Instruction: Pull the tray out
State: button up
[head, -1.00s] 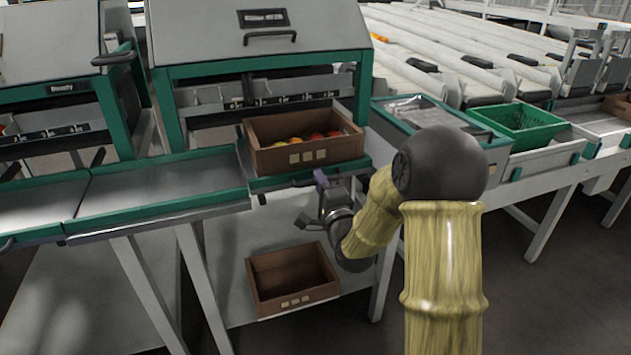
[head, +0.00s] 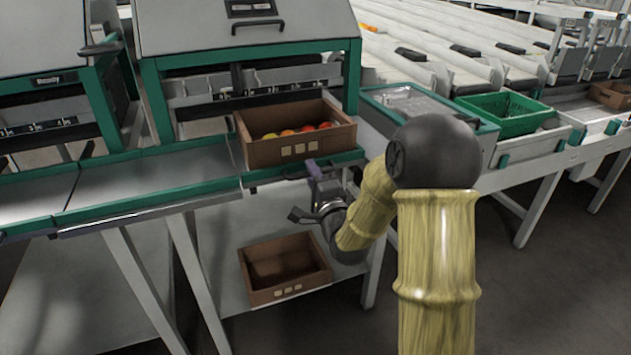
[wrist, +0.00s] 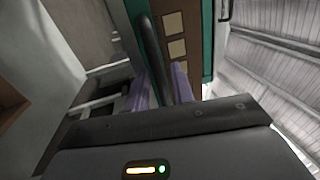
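The tray is a green-edged shelf (head: 262,180) at the front of the machine. It has a dark bar handle on its front edge, which shows close up in the wrist view (wrist: 151,45). A brown crate (head: 305,151) holding several red and orange tomatoes stands on the tray. My gripper (head: 312,170) is at the tray's front edge, by the handle. In the wrist view its two purple fingers (wrist: 160,88) stand apart, with the handle bar running between them. I cannot see whether either finger touches the bar.
An empty brown crate (head: 284,290) sits on the low shelf below. A grey side tray (head: 150,184) adjoins at the left. A green basket (head: 505,124) stands at the right. White table legs (head: 200,280) flank the low shelf. Dark floor is open at the lower right.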

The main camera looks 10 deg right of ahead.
jog(key=b+v, duration=0.2)
jog(key=v, duration=0.6)
jog(key=shift+f, duration=0.25)
jog(key=shift+d+b, duration=0.1)
jog(key=shift+b, duration=0.45)
jog(key=b+v, duration=0.3)
jog(key=b, duration=0.5)
jog(key=shift+s+r, duration=0.1)
jog(key=shift+s, duration=0.35)
